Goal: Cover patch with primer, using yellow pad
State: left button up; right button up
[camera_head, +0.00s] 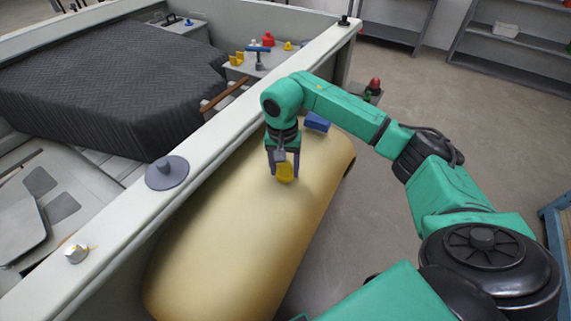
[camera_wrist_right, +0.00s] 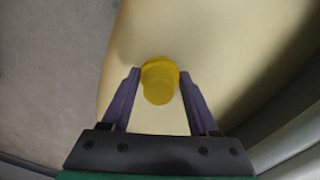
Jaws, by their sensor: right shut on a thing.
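A yellow pad (camera_head: 285,173) sits between the fingers of my right gripper (camera_head: 284,172), over the cream curved panel (camera_head: 230,240). In the right wrist view the yellow pad (camera_wrist_right: 160,80) is round, and my right gripper (camera_wrist_right: 160,85) is shut on it, one finger on each side. The cream surface (camera_wrist_right: 220,45) lies right behind the pad; I cannot tell whether they touch. No separate patch or primer mark stands out on the panel. My left gripper is not in view.
A blue block (camera_head: 317,121) rests at the panel's far end. Floor at right is open.

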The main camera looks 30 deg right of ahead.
jog(key=shift+s+d, duration=0.1)
jog(key=shift+d, duration=0.2)
jog(key=shift+a+f, duration=0.1)
jog(key=shift+a, duration=0.05)
jog(key=shift+f+b, duration=1)
jog(key=shift+b, duration=0.05)
